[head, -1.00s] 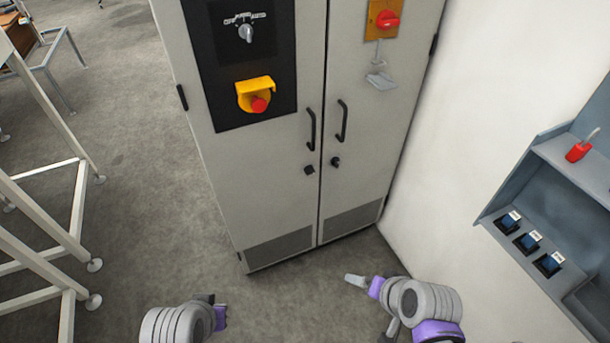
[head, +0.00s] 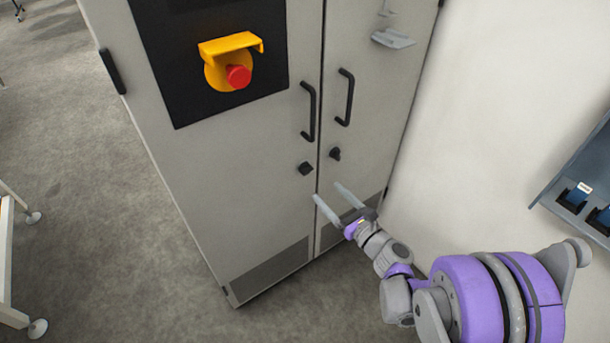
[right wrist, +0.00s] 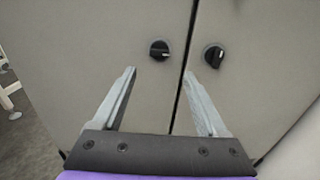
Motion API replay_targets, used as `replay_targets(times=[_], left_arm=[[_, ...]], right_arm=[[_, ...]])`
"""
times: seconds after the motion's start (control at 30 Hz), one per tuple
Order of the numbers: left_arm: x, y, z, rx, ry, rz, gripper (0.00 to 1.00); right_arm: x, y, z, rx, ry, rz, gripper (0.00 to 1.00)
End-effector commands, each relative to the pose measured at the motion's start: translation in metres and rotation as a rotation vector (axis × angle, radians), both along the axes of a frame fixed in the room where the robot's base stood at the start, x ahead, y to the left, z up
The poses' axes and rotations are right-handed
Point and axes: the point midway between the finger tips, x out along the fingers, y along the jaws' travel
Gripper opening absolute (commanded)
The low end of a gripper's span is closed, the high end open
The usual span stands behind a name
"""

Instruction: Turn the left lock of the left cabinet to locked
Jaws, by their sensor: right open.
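The grey two-door cabinet (head: 225,185) stands ahead of me. Its left lock (head: 305,168) is a small dark knob on the left door, below the left handle; it also shows in the right wrist view (right wrist: 160,50), with a pale mark pointing sideways to the right. The right lock (head: 335,154) sits on the right door; in the right wrist view (right wrist: 214,56) its knob points roughly upright. My right gripper (head: 332,197) is open and empty, in front of the doors and below both locks. In the right wrist view its fingers (right wrist: 160,90) point toward the locks, touching neither. My left gripper is out of view.
Two black handles (head: 309,112) (head: 346,98) stick out above the locks. A red emergency button (head: 238,76) under a yellow guard is on the left door's black panel. A white wall stands to the right, with a grey shelf unit (head: 560,190).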

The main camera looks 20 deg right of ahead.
Motion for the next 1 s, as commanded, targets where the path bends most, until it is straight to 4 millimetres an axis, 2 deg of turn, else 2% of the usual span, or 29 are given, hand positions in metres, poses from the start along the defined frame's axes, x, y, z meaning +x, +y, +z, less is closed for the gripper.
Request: replay_targets(times=[0.3, 0.5, 0.9, 1.0], left_arm=[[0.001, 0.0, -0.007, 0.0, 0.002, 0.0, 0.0], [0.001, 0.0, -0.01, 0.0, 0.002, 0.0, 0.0], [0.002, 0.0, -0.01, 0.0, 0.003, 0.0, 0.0], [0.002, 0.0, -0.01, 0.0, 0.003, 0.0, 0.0]], right_arm=[[0.057, 0.023, 0.0, -0.003, 0.0, 0.005, 0.76], [0.081, 0.031, 0.0, -0.004, 0.0, 0.004, 0.76], [0.088, 0.033, 0.001, -0.005, 0.0, 0.002, 0.76], [0.088, 0.033, 0.001, -0.005, 0.0, 0.002, 0.57]])
